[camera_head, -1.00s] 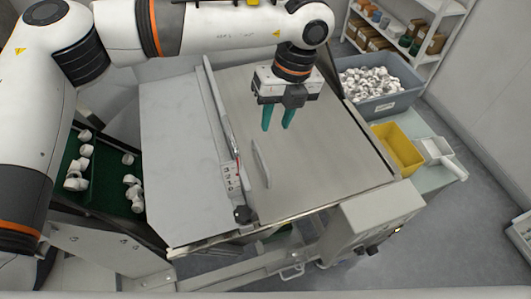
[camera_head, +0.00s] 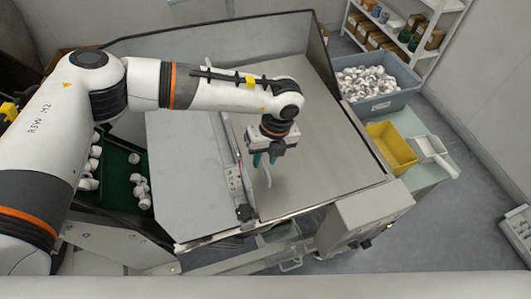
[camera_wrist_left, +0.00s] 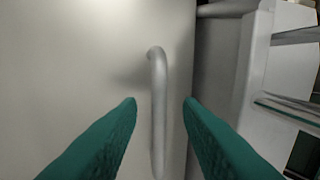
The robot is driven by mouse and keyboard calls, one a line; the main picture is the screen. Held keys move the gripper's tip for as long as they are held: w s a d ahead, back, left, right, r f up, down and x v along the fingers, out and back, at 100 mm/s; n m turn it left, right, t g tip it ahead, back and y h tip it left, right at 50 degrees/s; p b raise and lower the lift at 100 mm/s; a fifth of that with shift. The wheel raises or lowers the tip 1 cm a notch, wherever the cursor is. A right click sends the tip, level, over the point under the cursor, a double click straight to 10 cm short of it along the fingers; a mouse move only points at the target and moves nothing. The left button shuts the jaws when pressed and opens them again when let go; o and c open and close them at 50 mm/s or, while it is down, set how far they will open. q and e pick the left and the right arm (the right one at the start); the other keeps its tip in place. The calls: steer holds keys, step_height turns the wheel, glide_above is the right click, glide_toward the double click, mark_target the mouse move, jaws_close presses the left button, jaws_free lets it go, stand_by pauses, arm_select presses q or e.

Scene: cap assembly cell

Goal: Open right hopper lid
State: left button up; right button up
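The right hopper lid (camera_head: 318,140) is a flat grey metal panel and lies shut. Its curved bar handle (camera_head: 267,178) stands near the lid's left edge. My left gripper (camera_head: 264,161) hangs over the handle, with teal fingers pointing down. In the left wrist view the handle (camera_wrist_left: 158,75) shows between the two open fingertips (camera_wrist_left: 161,101), with a gap on each side. The lid (camera_wrist_left: 75,55) fills the left of that view. My right gripper is in neither view.
The left lid panel (camera_head: 187,150) lies beside it, past a narrow divider. A green-lined tray (camera_head: 120,180) with white caps is at the left. A grey bin (camera_head: 385,105) of white parts and a yellow bin (camera_head: 392,147) stand at the right. A control box (camera_head: 365,215) juts out in front.

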arm_select(q)
jaws_close()
